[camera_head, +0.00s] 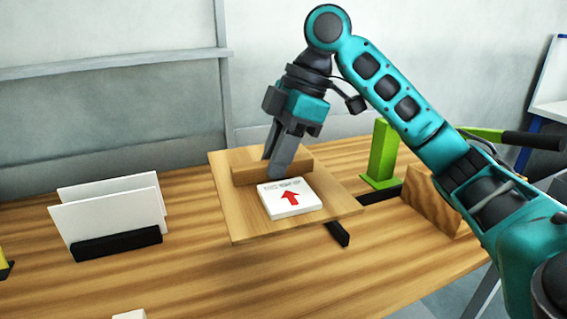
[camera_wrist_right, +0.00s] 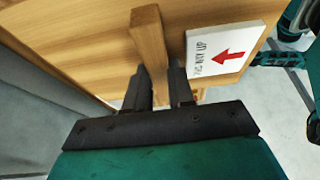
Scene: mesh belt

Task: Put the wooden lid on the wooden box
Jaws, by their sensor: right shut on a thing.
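The wooden lid (camera_head: 240,217) is a flat square board with a wooden bar handle (camera_head: 244,174) and a white label with a red arrow (camera_head: 291,199). My right gripper (camera_head: 274,164) is shut on the handle from above. In the right wrist view the two fingers (camera_wrist_right: 160,88) sit on either side of the handle (camera_wrist_right: 149,42), with the lid board (camera_wrist_right: 88,38) beyond. I cannot tell whether the lid is clear of the table. A wooden block-like side (camera_head: 432,201) shows partly behind my right arm and may be the wooden box. My left gripper is out of view.
The striped wooden table (camera_head: 200,280) has free room in front. A black rack (camera_head: 118,243) with white panels (camera_head: 112,210) stands at left. A green stand (camera_head: 383,155) is behind right of the lid. A dark bar (camera_head: 338,233) pokes out beneath the lid.

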